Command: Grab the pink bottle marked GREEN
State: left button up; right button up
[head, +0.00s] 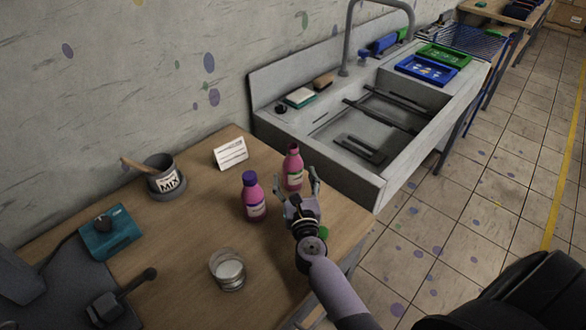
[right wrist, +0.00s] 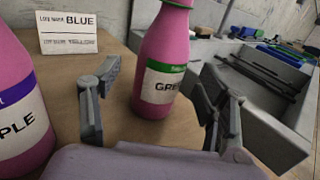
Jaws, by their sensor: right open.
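The pink bottle marked GREEN (head: 293,168) stands upright near the table's right back edge. In the right wrist view the bottle (right wrist: 165,70) shows a label with a green band and the letters "GRE"; the rest of the word is turned away. My right gripper (head: 297,181) is open, its fingers pointing at this bottle. In the right wrist view the fingers (right wrist: 158,92) are on either side of the bottle's lower part, with gaps visible. My left gripper is not in view.
A second pink bottle with a purple cap (head: 254,198) stands close on the left. A white card (head: 230,153) reading BLUE stands behind. A glass (head: 228,270), a MIX pot (head: 164,178) and a teal box (head: 110,232) are further left. A sink (head: 350,130) adjoins the table.

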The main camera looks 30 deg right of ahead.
aim_at(293, 167)
jog(key=x, duration=0.4)
jog(key=shift+w+d, duration=0.15)
jog(key=shift+w, duration=0.05)
jog(key=c, duration=1.4)
jog(key=shift+c, duration=0.2)
jog(key=shift+r+p, duration=0.1)
jog(key=shift+p, duration=0.2)
